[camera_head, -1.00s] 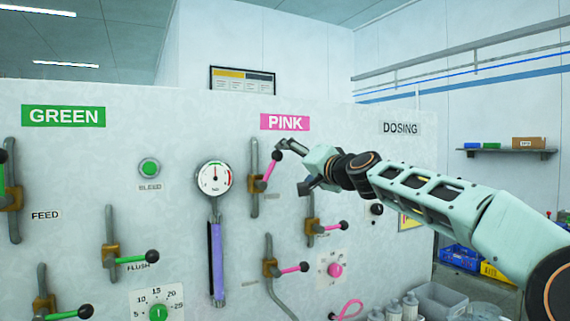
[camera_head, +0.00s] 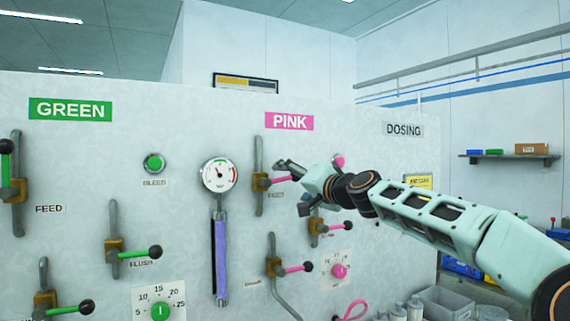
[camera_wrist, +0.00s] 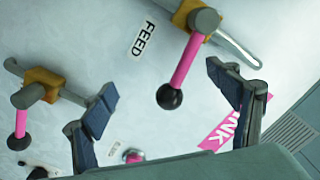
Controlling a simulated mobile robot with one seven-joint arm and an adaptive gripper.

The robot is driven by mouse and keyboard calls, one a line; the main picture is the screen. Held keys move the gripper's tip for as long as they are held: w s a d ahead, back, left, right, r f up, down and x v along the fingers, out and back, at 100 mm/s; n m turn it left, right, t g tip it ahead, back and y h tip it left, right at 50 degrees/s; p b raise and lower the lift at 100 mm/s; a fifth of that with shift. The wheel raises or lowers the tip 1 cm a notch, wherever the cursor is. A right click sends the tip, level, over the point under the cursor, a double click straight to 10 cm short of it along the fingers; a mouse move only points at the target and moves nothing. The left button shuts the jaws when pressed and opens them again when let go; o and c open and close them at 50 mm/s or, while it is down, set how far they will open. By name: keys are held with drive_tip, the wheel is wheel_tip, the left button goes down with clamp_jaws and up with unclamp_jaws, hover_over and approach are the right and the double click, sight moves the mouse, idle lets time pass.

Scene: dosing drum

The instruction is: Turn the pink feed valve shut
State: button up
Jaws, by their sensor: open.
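The pink feed valve (camera_head: 262,182) sits on a vertical grey pipe below the PINK sign. Its pink lever (camera_head: 282,180) points right, about level and roughly across the pipe. In the wrist view the pink lever (camera_wrist: 184,62) ends in a black ball (camera_wrist: 169,97), beside the FEED label (camera_wrist: 144,38). My gripper (camera_head: 293,187) is at the lever's end and hides the ball in the head view. In the wrist view my gripper (camera_wrist: 160,80) is open, with the ball between and beyond the spread fingers; no contact shows.
A second pink-lever valve (camera_head: 315,227) is just below my gripper; it also shows at left in the wrist view (camera_wrist: 40,85). A third (camera_head: 273,266) is lower left. A pink button (camera_head: 338,160) is above my wrist. A gauge (camera_head: 220,174) stands left.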

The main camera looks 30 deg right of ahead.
drive_tip(key=shift+s+d+f+b, duration=0.1)
drive_tip(key=shift+d+f+b, duration=0.35)
drive_tip(key=shift+f, duration=0.3)
drive_tip(key=shift+d+r, duration=0.1)
drive_tip(key=shift+d, duration=0.05)
drive_tip(key=shift+d, duration=0.1)
drive_tip(key=shift+f, duration=0.2)
drive_tip(key=shift+d+f+b, duration=0.15)
drive_tip(key=shift+f+b, duration=0.2)
drive_tip(key=shift+f, duration=0.1)
